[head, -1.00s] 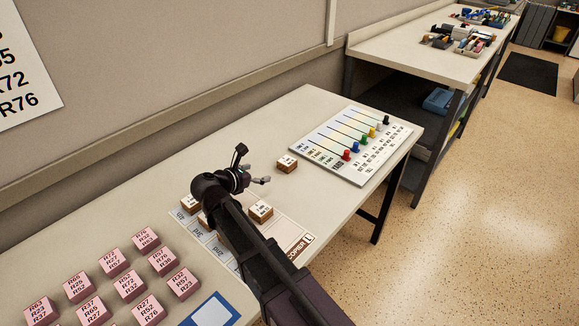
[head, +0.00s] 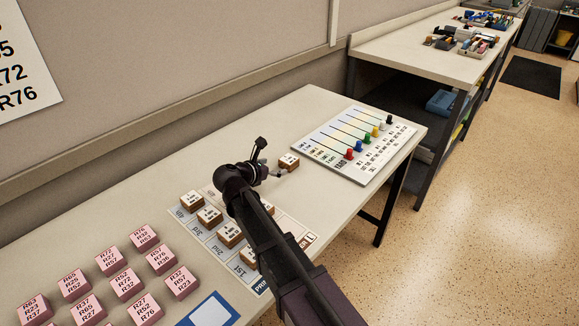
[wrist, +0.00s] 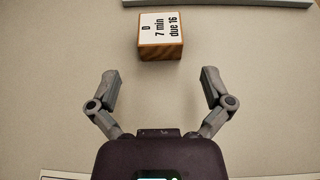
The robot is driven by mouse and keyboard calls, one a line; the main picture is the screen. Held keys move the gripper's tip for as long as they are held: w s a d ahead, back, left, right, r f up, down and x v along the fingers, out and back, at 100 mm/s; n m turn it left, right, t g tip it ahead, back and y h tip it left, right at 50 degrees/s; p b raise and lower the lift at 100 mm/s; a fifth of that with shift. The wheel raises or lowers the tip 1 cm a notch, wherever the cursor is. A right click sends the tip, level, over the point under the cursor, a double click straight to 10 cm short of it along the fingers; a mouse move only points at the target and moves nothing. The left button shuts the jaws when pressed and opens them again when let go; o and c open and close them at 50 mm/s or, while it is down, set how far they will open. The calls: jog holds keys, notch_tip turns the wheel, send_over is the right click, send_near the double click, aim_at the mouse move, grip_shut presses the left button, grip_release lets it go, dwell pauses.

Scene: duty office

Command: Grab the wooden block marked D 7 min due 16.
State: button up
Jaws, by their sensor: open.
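The wooden block marked D 7 min due 16 (wrist: 160,36) has a white top and wooden sides. In the wrist view it sits on the bare table, just beyond my fingertips and roughly centred between them. It also shows in the head view (head: 289,162), alone between the printed sheet and the white board. My gripper (wrist: 160,80) is open and empty, with its fingers spread wide and apart from the block. In the head view my gripper (head: 268,166) is just left of the block.
Several wooden blocks (head: 209,217) stand on a printed sheet (head: 190,225) beside my arm. Pink blocks (head: 127,284) fill the near left of the table. A white board with coloured pegs (head: 350,146) lies beyond the block. The table behind the block is clear.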

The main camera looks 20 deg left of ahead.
aim_at(284, 163)
jog(key=shift+x, duration=0.9)
jog(key=shift+w+f, duration=0.1)
jog(key=shift+b+x, duration=1.15)
jog(key=shift+x, duration=1.4)
jog(key=c, duration=1.1)
